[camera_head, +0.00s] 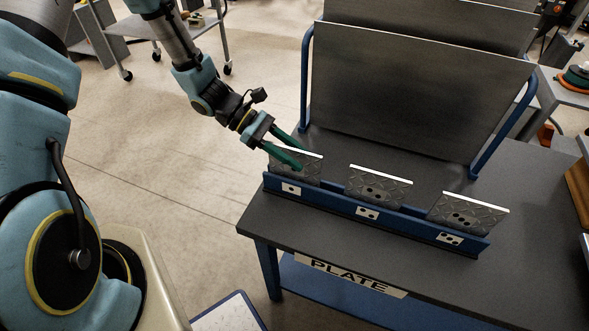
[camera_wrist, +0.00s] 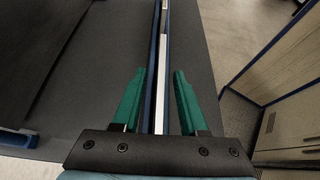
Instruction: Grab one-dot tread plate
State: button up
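The one-dot tread plate (camera_head: 296,167) stands on edge at the left end of a blue rack (camera_head: 328,203), above a label with one dot. It is a grey patterned plate with a bright top edge, which also shows as a pale strip in the wrist view (camera_wrist: 161,95). My gripper (camera_head: 289,148) is at this plate's top edge, with one green finger in front, covering part of its face. In the wrist view my gripper (camera_wrist: 164,74) is open, its fingers on either side of the strip with gaps showing.
A two-dot plate (camera_head: 379,187) and another dotted plate (camera_head: 467,217) stand farther right in the rack. Large grey panels (camera_head: 415,95) in a blue frame rise behind it. The dark tabletop (camera_head: 300,227) is bare in front. Open floor lies left.

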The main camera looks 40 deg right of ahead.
grip_shut()
dwell(1.2)
